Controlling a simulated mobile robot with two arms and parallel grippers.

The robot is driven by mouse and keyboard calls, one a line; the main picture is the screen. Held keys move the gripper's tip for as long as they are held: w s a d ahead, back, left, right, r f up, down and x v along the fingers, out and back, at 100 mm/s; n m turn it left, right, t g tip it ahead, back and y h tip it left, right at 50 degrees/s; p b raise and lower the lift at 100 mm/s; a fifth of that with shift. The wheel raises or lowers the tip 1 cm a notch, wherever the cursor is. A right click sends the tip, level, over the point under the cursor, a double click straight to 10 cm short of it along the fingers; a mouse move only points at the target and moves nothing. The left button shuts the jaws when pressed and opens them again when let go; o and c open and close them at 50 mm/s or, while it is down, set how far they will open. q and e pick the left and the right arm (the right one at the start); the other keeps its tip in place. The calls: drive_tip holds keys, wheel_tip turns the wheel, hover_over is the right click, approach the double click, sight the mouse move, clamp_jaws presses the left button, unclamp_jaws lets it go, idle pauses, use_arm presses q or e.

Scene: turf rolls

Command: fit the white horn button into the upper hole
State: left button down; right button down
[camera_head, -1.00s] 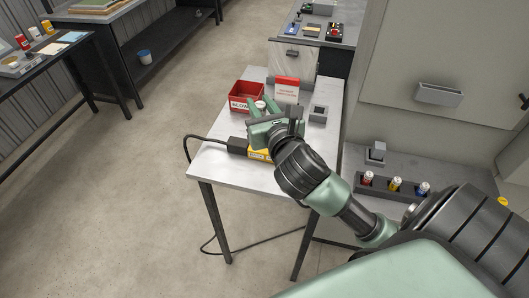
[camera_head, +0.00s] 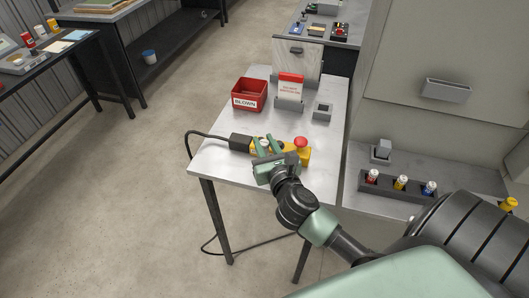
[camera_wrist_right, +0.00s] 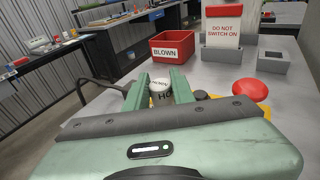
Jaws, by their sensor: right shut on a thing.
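The white horn button (camera_wrist_right: 160,86), with lettering on its top, sits between the two green fingers of my right gripper (camera_wrist_right: 161,77). A label starting "HO" shows on the box just below the button. The upper hole is not visible; the fingers and button cover that area. I cannot tell whether the button touches the box. My left gripper is out of view.
A red mushroom button (camera_head: 300,142) and a dark round part (camera_wrist_right: 201,95) stand on the box right of my fingers. Behind are a red "BLOWN" bin (camera_head: 249,95), a "do not switch on" sign (camera_head: 290,88) and a grey socket block (camera_head: 322,112). A black cable plug (camera_head: 240,142) lies left.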

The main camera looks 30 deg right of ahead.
drive_tip(key=shift+f, duration=1.65)
drive_tip(key=shift+f+b, duration=0.15)
drive_tip(key=shift+b, duration=0.2)
drive_tip(key=c, duration=1.2)
unclamp_jaws()
drive_tip(key=shift+r, duration=0.25)
drive_tip(key=b+v, duration=0.2)
drive_tip(key=v, duration=1)
drive_tip(key=shift+a+f, duration=0.1)
drive_tip(key=shift+f, duration=0.05)
